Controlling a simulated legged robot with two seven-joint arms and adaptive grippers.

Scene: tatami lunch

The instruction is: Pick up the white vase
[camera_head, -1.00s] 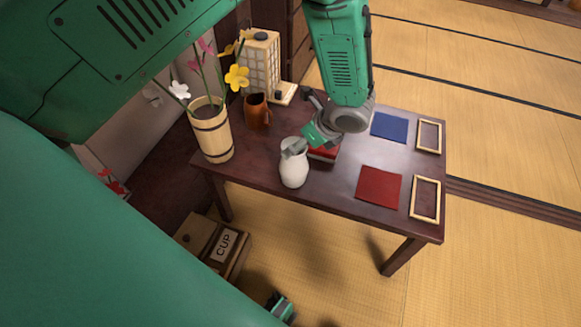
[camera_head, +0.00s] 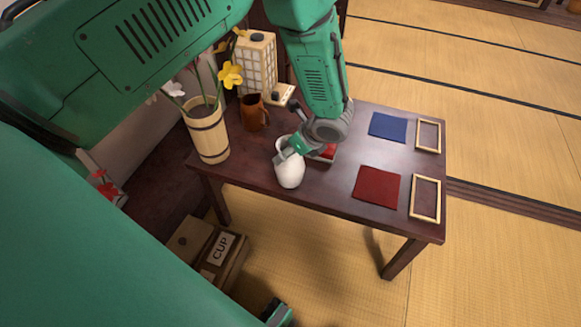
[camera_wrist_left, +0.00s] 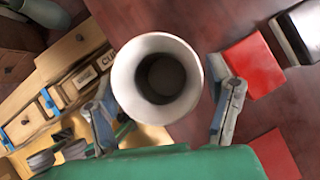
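The white vase (camera_head: 290,173) stands upright near the front edge of the dark table, left of its middle. My left gripper (camera_head: 291,151) is at the vase's upper part and hides some of its neck. In the left wrist view the vase's round mouth (camera_wrist_left: 157,80) lies between the two spread fingers of my left gripper (camera_wrist_left: 165,108). The left finger is close to the vase, and a gap shows beside the right finger. Contact lower down is hidden.
A wooden flower bucket (camera_head: 208,136) and a brown mug (camera_head: 253,113) stand left on the table (camera_head: 325,194). Red cloth (camera_head: 376,186), blue cloth (camera_head: 388,126) and wooden frames lie right. A "CUP" box (camera_head: 219,250) sits below.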

